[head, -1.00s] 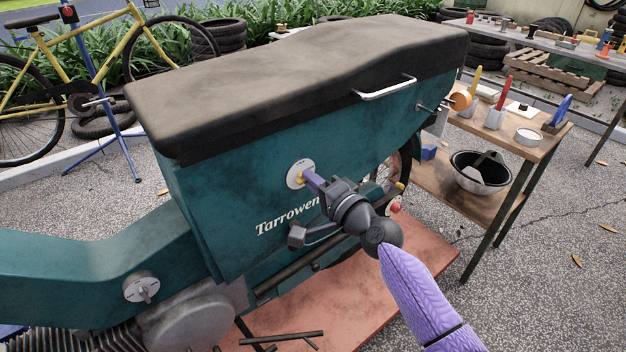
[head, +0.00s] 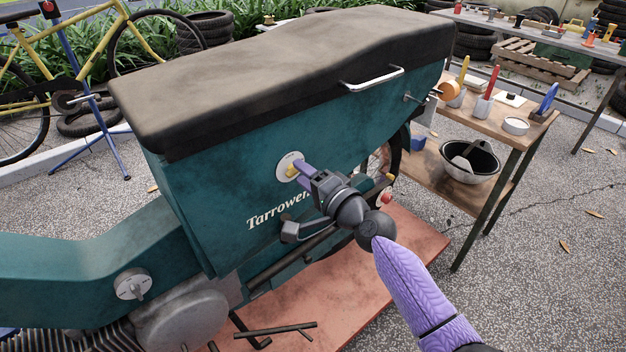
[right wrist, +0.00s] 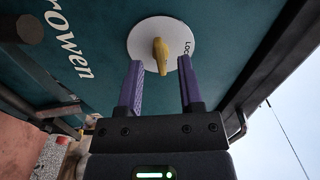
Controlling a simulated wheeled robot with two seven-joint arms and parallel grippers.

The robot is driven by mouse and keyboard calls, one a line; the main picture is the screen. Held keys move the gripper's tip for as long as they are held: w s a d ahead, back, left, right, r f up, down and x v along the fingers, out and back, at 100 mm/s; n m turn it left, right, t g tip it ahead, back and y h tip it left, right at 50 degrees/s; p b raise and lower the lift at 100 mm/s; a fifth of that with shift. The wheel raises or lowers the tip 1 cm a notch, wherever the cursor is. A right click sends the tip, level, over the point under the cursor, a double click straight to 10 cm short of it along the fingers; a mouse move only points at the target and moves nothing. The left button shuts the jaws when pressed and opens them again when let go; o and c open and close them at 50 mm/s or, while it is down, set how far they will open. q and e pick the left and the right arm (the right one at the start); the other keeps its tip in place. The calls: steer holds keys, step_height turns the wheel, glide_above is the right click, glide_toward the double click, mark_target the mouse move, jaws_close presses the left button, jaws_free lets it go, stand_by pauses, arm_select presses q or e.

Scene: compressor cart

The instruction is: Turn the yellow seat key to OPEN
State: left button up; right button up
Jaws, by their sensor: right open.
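The yellow seat key (head: 291,171) sits in a round white plate (head: 285,161) on the teal side panel under the dark seat. The right wrist view shows the key (right wrist: 160,56) on the white disc (right wrist: 141,31), with part of the lettering "LOC" readable at its edge. My right gripper (head: 302,169) is at the key; in the wrist view its two purple fingers (right wrist: 160,88) stand apart, one on each side below the key, with gaps visible. It is open and empty. My left gripper is not in view.
The black seat (head: 290,70) overhangs the panel, with a silver grab handle (head: 373,78) on its side. A wooden workbench (head: 490,125) with cups and tools stands at the right. A bicycle and tyres are behind at the left.

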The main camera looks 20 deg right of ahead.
steer(key=v, duration=0.9)
steer(key=shift+s+p, duration=0.15)
steer(key=shift+p, duration=0.25)
steer(key=s+d+f+n+g+h, duration=0.1)
steer(key=s+f+g+h, duration=0.1)
steer(key=f, duration=0.7)
steer(key=s+d+f+n+g+h, duration=0.1)
steer(key=s+d+f+g+h, duration=0.15)
steer(key=f, duration=0.65)
steer(key=s+f+n+g, duration=0.4)
steer(key=s+f+g, duration=0.1)
steer(key=s+f, duration=0.8)
steer(key=s+f+n+g+h, duration=0.1)
steer(key=s+f+n+g, duration=0.3)
steer(key=s, duration=0.9)
steer(key=s+f+n+g+h, duration=0.1)
steer(key=s+f+n+g, duration=0.3)
steer(key=s, duration=1)
step_height(320, 180, down, 2)
steer(key=shift+s+a+f+n, duration=0.1)
steer(key=shift+s+a+n, duration=0.15)
steer(key=shift+a+n, duration=0.2)
